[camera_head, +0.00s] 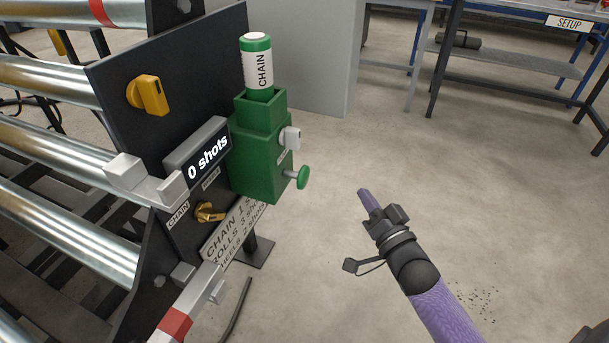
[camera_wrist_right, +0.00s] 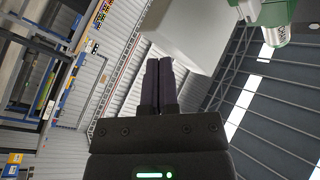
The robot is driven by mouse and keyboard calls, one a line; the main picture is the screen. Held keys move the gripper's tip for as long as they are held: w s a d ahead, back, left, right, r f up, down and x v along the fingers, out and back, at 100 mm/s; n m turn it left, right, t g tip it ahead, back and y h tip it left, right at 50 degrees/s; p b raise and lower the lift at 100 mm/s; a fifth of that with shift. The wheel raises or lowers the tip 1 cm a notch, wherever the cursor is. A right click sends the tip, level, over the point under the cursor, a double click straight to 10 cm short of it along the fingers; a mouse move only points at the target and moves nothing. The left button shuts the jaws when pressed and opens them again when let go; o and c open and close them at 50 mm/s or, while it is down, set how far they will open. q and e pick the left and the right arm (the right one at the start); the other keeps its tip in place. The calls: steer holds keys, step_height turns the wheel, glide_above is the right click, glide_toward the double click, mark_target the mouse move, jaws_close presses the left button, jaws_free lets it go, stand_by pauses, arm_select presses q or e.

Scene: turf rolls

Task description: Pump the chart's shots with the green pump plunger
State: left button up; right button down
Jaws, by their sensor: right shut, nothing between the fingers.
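The display (camera_head: 208,157) reads "0 shots". The chart (camera_head: 232,232) below is partly hidden and lists CHAIN 1, ROLLS 3 and a third line with 2 shots. A brass selector (camera_head: 210,212) sits near a CHAIN label. My right gripper (camera_head: 364,193) is shut and empty, right of the plunger and apart from it. Its closed fingers (camera_wrist_right: 158,65) show in the wrist view. My left gripper is not in view.
Metal rollers (camera_head: 60,160) and a yellow knob (camera_head: 148,95) are on the machine at left. A red-and-white bar (camera_head: 190,310) juts out in front. A grey cabinet (camera_head: 300,60) and a bench marked SETUP (camera_head: 569,22) stand behind.

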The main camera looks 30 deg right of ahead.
mark_target(306, 180)
steer(key=w+a+b, duration=0.2)
steer(key=w+a, duration=0.3)
steer(key=w, duration=0.1)
steer(key=shift+w+a+b, duration=0.35)
steer(key=shift+a, duration=0.05)
steer(key=shift+w+a, duration=0.1)
stand_by(1.8)
steer(key=shift+w+a, duration=0.15)
steer(key=shift+w, duration=0.05)
steer(key=shift+w+a, duration=0.9)
steer(key=shift+w, duration=0.1)
stand_by(1.6)
steer(key=s+d, duration=0.1)
steer(key=s+d+p, duration=0.1)
steer(key=shift+s+d, duration=0.1)
steer(key=shift+s, duration=0.2)
stand_by(0.5)
